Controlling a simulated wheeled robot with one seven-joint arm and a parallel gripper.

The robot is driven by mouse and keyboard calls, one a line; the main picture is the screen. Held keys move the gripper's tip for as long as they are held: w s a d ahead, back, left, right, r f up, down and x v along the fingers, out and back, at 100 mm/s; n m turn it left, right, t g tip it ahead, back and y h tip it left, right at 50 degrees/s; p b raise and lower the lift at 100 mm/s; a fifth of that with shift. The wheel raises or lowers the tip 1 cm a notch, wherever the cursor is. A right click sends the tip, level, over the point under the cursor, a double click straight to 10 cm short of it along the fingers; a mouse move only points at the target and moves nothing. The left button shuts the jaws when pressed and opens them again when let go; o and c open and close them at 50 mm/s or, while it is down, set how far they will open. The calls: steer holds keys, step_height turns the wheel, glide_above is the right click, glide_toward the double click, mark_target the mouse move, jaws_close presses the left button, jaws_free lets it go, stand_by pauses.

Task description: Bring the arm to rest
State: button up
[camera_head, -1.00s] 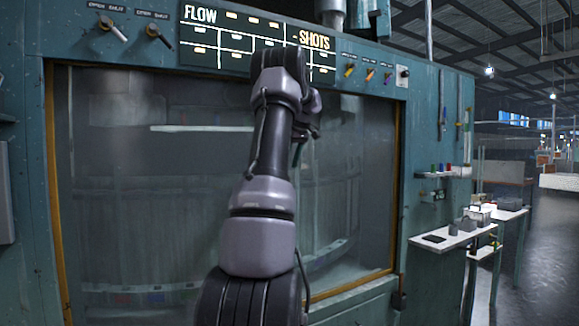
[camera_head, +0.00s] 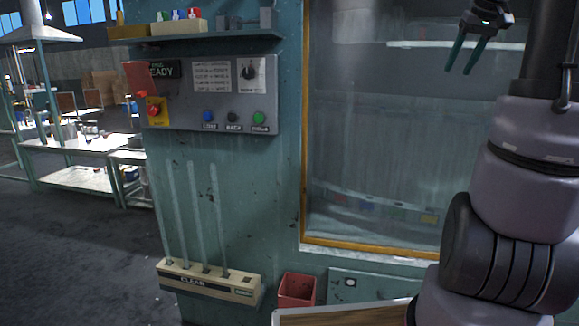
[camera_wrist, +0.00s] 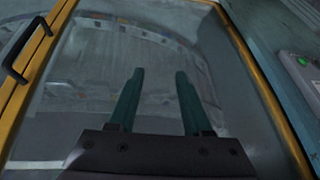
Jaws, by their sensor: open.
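My gripper (camera_head: 466,54) is at the top right of the head view, in front of the large glass window (camera_head: 375,130) with its yellow frame. Its two green fingers point down, are apart and hold nothing. In the wrist view my gripper (camera_wrist: 160,75) also shows its two fingers spread, with the window pane (camera_wrist: 85,70) beyond them. Nothing is between the fingers. My arm runs down the right side of the head view.
A control panel (camera_head: 215,95) with buttons is left of the window, under a shelf (camera_head: 210,38). Glass tubes stand in a rack (camera_head: 210,284) labelled CLEAR. A red bin (camera_head: 296,290) is beside it. A black handle (camera_wrist: 27,50) shows on the window frame. Floor at left is open.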

steer(key=s+a+f+y, duration=0.1)
steer(key=s+a+f, duration=0.3)
steer(key=s+a, duration=0.5)
steer(key=s+a+f+m+t+y, duration=0.1)
steer(key=s+a+f, duration=0.4)
steer(key=s+a, duration=0.4)
steer(key=a, duration=0.6)
steer(key=shift+a+m+t, duration=0.3)
steer(key=shift+a, duration=0.1)
steer(key=shift+w+r, duration=0.1)
steer(key=shift+w, duration=0.05)
